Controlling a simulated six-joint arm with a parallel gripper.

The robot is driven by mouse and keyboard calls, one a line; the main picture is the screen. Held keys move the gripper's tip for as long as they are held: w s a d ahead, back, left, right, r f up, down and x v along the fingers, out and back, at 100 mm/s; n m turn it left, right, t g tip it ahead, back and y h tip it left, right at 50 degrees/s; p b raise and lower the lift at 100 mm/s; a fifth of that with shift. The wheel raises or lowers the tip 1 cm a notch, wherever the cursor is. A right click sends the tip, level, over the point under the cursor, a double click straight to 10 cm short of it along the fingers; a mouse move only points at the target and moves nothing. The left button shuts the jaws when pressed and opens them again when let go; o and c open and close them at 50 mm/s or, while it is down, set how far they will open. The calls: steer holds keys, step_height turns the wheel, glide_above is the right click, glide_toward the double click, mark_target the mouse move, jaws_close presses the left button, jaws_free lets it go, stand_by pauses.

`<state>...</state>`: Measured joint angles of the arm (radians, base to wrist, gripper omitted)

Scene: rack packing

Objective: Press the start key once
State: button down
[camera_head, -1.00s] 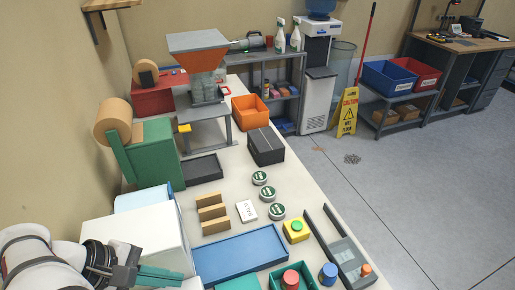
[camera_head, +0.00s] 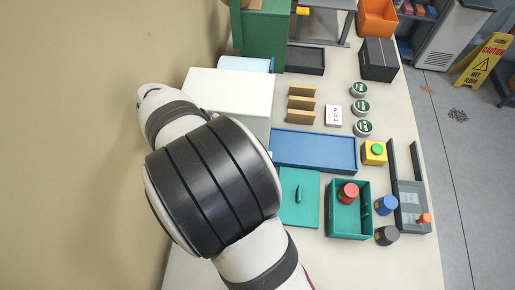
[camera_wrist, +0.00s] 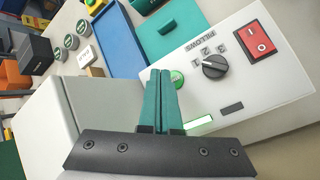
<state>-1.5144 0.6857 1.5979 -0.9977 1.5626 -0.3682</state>
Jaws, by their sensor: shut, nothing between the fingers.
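In the wrist view, a white control panel (camera_wrist: 262,88) carries a round green key (camera_wrist: 178,79), a black dial (camera_wrist: 214,66), a red rocker switch (camera_wrist: 256,38) and a lit green bar (camera_wrist: 199,123). My gripper (camera_wrist: 160,73) is shut and empty. Its teal fingertips lie just left of the green key in the picture and partly cover it. I cannot tell whether they touch it. In the head view my arm hides the panel and my gripper. A yellow box (camera_head: 368,158) with a green button (camera_head: 378,149) stands on the bench there.
A white box (camera_head: 230,90) stands beside my arm. Right of it lie a blue tray (camera_head: 315,150), a teal lid (camera_head: 310,207) and a teal bin (camera_head: 347,236) with a red-topped item (camera_head: 348,192). Blue (camera_head: 386,205) and black (camera_head: 387,235) knobbed pieces stand near the right edge.

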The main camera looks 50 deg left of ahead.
steer(key=shift+f, duration=0.85)
stand_by(1.4)
steer(key=shift+f, duration=0.4)
